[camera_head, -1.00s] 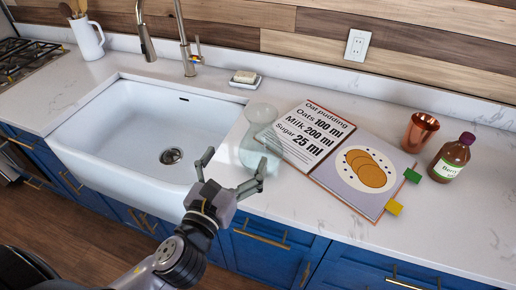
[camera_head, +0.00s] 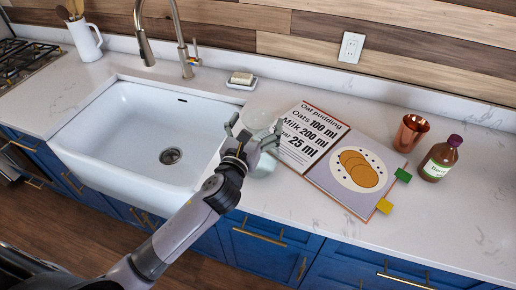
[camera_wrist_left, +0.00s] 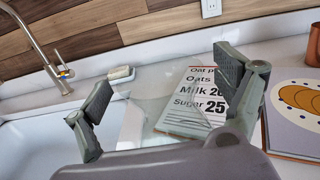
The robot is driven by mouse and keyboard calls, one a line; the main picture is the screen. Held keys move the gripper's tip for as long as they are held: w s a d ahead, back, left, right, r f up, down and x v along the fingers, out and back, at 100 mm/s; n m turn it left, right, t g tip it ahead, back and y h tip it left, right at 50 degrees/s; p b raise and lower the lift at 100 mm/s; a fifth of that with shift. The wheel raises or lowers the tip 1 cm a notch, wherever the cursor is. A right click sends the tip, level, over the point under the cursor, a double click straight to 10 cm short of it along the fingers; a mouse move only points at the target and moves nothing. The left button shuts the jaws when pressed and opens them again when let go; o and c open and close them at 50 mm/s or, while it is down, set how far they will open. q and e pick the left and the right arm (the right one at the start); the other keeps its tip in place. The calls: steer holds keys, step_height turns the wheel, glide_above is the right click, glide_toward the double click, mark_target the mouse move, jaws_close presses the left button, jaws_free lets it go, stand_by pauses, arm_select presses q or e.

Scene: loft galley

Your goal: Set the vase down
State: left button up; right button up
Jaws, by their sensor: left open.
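The vase (camera_head: 260,117) is clear, pale glass and stands upright on the white counter, between the sink and the open recipe book. It is hard to make out, and my gripper covers part of it in the head view. My left gripper (camera_head: 254,129) is open, with its fingers at either side of the vase. In the left wrist view, the glass vase (camera_wrist_left: 152,95) shows faintly between the spread fingers (camera_wrist_left: 167,80). I cannot tell whether either finger touches it. My right gripper is not in view.
The white sink (camera_head: 125,125) is left of the vase, with a soap dish (camera_head: 241,83) behind. The recipe book (camera_head: 330,150) lies close at right; a copper cup (camera_head: 410,132) and a brown bottle (camera_head: 440,160) stand beyond. The counter at front right is clear.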

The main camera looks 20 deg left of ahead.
arm_select(q)
steer(key=shift+w, duration=0.7)
steer(key=shift+c, duration=0.3)
steer(key=shift+s, duration=0.1)
steer(key=shift+c, duration=0.7)
steer(key=c, duration=1.7)
steer(key=shift+c, duration=0.5)
steer(key=shift+r, duration=0.15)
